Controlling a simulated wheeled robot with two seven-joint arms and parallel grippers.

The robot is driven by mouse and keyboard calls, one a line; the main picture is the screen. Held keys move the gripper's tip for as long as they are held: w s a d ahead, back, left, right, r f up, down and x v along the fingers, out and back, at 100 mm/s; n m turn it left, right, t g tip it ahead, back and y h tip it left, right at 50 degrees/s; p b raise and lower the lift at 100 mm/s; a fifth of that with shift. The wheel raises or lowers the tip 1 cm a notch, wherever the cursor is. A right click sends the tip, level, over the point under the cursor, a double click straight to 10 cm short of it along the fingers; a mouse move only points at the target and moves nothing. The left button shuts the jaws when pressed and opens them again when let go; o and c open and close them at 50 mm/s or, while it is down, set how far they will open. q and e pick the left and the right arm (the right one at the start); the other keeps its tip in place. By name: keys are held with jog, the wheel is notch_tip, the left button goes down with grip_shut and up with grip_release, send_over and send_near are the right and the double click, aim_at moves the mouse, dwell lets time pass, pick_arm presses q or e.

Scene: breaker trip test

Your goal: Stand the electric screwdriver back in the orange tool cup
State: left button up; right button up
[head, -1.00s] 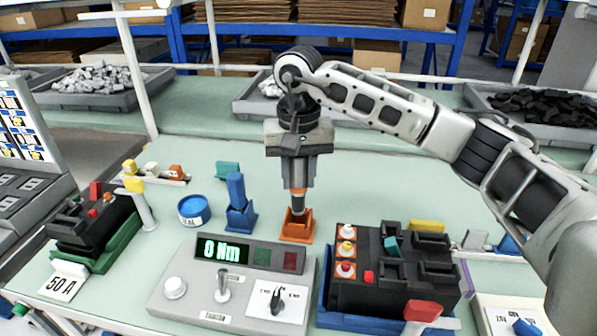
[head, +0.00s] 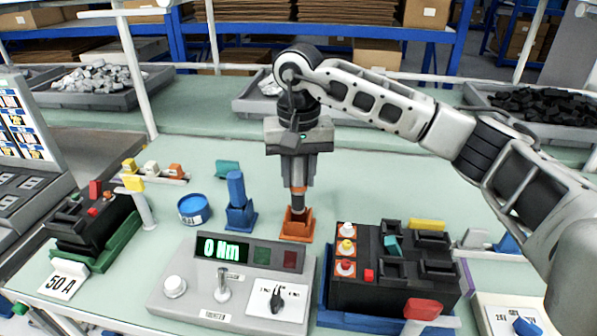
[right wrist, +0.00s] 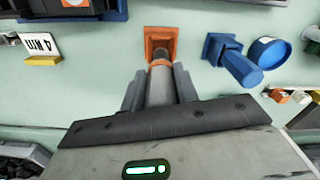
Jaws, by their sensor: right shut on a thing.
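My right gripper (head: 297,172) points straight down above the orange tool cup (head: 297,229). It is shut on the electric screwdriver (head: 298,204), a grey and dark tool with an orange ring, held upright. The screwdriver's lower end is at the cup's mouth and appears to be inside it; how deep is hidden. In the right wrist view the screwdriver (right wrist: 160,82) lies between the two fingers, its far end over the orange cup (right wrist: 160,41). My left gripper is not in view.
A blue holder with a blue tool (head: 238,205) stands just left of the cup. A blue round tin (head: 194,209) is farther left. The grey 0 Nm tester (head: 232,290) is in front, and a black breaker block (head: 375,290) is close on the right. Open mat lies behind the cup.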

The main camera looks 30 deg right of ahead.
aim_at(298, 193)
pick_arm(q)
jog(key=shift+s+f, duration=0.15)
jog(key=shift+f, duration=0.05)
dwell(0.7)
